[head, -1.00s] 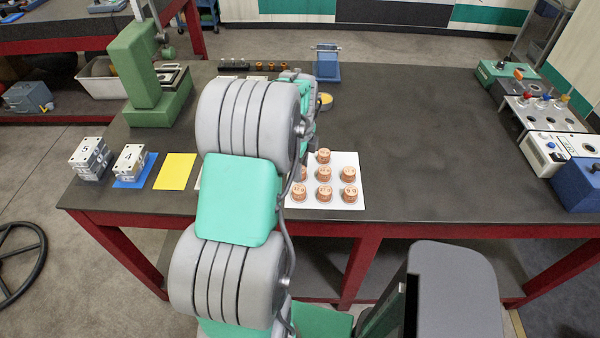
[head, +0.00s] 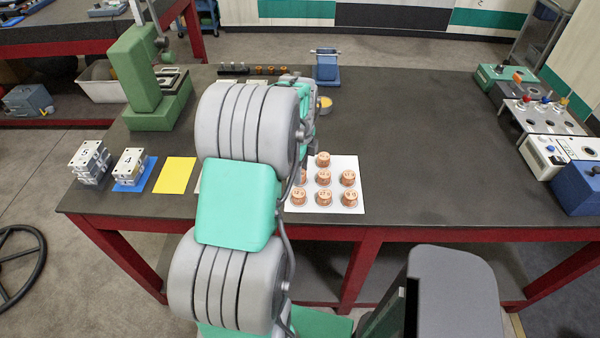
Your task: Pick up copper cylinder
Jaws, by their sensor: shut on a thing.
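Several copper cylinders (head: 323,177) with marked tops stand upright in rows on a white sheet (head: 352,205) near the front edge of the table, in the head view. Others on the left of the sheet are partly hidden behind my arm. My gripper (head: 312,146) shows only in small part, at the right side of my arm, just beyond the back cylinders. Its fingertips and whatever is between them are hidden or too small to make out.
Metal mould blocks (head: 90,162) stand at the left, one on a blue mat, beside a yellow mat (head: 175,175). A green press (head: 150,85) stands behind them. Grey and blue devices (head: 540,120) line the right edge. The table between is clear.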

